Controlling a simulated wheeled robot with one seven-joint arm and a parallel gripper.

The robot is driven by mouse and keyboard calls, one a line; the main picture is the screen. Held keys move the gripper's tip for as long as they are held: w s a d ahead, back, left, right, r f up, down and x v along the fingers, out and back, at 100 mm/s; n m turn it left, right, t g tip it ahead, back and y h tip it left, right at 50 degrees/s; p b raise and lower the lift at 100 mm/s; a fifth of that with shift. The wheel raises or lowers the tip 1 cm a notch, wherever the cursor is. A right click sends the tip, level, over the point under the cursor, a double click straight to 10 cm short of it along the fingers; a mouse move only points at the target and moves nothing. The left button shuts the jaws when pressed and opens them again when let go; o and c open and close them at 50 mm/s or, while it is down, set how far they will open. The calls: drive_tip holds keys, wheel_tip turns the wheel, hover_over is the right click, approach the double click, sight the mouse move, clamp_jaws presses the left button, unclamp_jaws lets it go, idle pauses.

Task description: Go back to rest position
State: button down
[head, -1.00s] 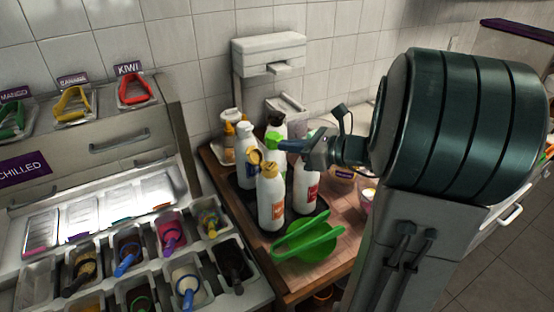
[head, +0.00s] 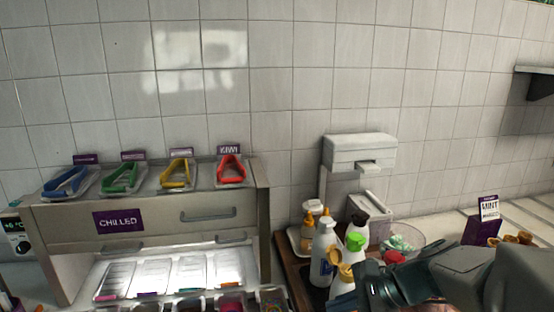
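My gripper (head: 372,287) is at the bottom right of the head view, dark and seen from behind and above. My arm comes in from the right edge to it. It overlaps the squeeze bottles in the picture; I cannot tell whether it touches any. Its fingertips are not clear, so I cannot see whether it is open or shut.
A chilled topping cabinet (head: 150,215) with tongs on top stands at left. A white dispenser (head: 360,152) stands by the tiled wall behind the bottles. A clear bowl (head: 412,235) and a purple mint box (head: 482,230) are to the right. A dark shelf (head: 536,82) is at upper right.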

drive_tip(key=s+d+f+n+h, duration=0.1)
drive_tip(key=s+d+n+h, duration=0.1)
drive_tip(key=s+n+h, duration=0.6)
drive_tip(key=shift+s+d+n+b, duration=0.3)
drive_tip(key=shift+d+n, duration=0.1)
drive_tip(key=shift+n, duration=3.5)
drive_tip(key=shift+w+f, duration=0.1)
